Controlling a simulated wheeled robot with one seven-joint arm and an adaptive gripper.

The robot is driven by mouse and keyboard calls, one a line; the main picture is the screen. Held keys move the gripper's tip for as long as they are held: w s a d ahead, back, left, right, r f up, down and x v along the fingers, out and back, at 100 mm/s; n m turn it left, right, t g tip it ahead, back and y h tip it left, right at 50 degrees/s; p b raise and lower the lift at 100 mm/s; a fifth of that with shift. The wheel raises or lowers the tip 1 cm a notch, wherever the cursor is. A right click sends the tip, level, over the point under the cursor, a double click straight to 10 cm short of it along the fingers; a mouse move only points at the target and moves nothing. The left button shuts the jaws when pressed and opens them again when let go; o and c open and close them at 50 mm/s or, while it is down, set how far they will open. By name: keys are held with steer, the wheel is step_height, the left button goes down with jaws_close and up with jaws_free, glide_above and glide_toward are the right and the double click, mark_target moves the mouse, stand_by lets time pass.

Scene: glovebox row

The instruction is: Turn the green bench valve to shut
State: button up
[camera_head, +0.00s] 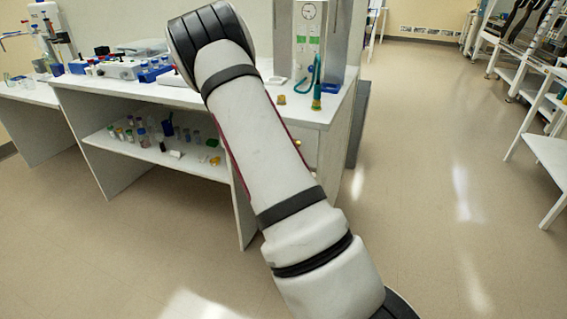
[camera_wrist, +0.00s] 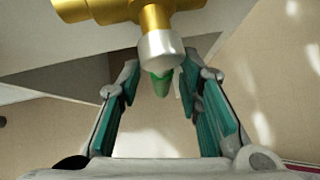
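In the wrist view, a brass valve body (camera_wrist: 155,17) comes down from the top edge. A pale grey collar (camera_wrist: 160,48) and a small green tip (camera_wrist: 162,85) hang below it. My gripper (camera_wrist: 161,75) is open, with one teal-padded finger on each side of the green tip and a gap on both sides. In the head view, a green fitting on a brass base (camera_head: 316,96) stands upright on the bench top. A small brass part (camera_head: 298,143) shows at the bench's front, beside my arm. My gripper is hidden there behind my arm.
The white bench (camera_head: 320,112) has a shelf below with several small bottles (camera_head: 160,135). A grey-white cabinet (camera_head: 340,35) with a gauge and a blue-green hose stands behind the green fitting. Open floor (camera_head: 430,170) lies to the right, before a white rack (camera_head: 545,100).

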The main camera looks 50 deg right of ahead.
steer(key=v, duration=1.2)
stand_by(0.7)
